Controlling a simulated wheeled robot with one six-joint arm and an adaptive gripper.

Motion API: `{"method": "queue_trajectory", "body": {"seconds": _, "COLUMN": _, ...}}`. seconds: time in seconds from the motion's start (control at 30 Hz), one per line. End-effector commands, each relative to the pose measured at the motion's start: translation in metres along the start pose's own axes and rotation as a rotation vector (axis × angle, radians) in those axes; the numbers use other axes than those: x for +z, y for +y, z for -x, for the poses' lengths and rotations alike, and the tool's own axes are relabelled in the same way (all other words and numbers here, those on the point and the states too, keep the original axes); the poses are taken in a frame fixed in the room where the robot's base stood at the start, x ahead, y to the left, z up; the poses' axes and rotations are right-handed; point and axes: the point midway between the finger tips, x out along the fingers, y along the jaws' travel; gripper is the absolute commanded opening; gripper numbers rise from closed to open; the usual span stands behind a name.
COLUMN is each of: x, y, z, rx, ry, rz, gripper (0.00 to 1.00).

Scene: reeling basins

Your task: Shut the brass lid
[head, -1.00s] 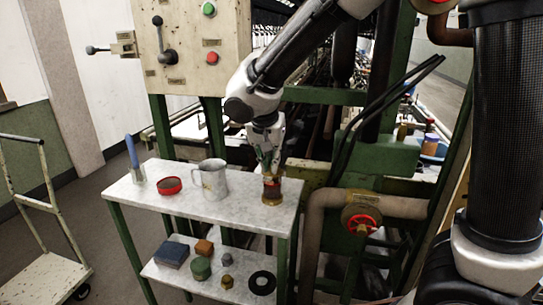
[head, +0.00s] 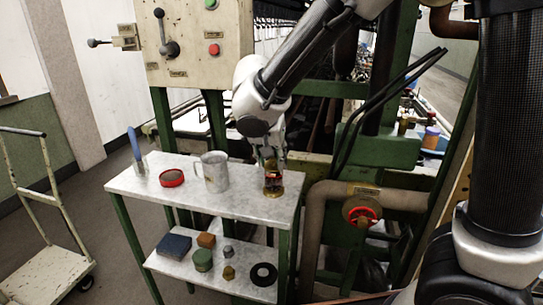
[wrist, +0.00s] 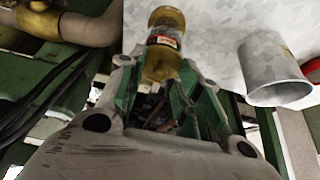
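A small glass jar with brass fittings and a red-and-white label (head: 273,184) stands at the right end of the marble-topped table (head: 130,185). In the wrist view, its brass lid (wrist: 160,64) is the nearer brass part, and the brass base (wrist: 166,18) is farther off. Whether the lid is tilted or seated is unclear. My gripper (head: 269,158) is just above the jar. In the wrist view, my gripper (wrist: 157,70) has its green-sided fingers apart, with the brass part between or just beyond the tips. Contact cannot be told.
A grey mug (head: 212,172) stands left of the jar, then a red-rimmed round dish (head: 172,178) and a blue-handled brush (head: 135,146). The lower shelf (head: 215,283) holds several small items. A pipe with a red valve wheel (head: 361,212) is close on the right.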

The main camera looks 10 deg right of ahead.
Motion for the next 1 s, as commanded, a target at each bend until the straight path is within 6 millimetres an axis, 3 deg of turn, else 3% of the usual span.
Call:
{"method": "queue_trajectory", "body": {"seconds": 0.37, "x": 0.0, "y": -0.001, "z": 0.009, "rx": -0.002, "ry": 0.002, "rz": 0.001, "gripper": 0.37}}
{"method": "queue_trajectory", "body": {"seconds": 0.8, "x": 0.0, "y": -0.001, "z": 0.097, "rx": -0.004, "ry": 0.001, "rz": 0.001, "gripper": 0.37}}
{"method": "queue_trajectory", "body": {"seconds": 1.0, "x": 0.0, "y": 0.0, "z": 0.118, "rx": -0.001, "ry": 0.0, "rz": -0.001, "gripper": 0.37}}
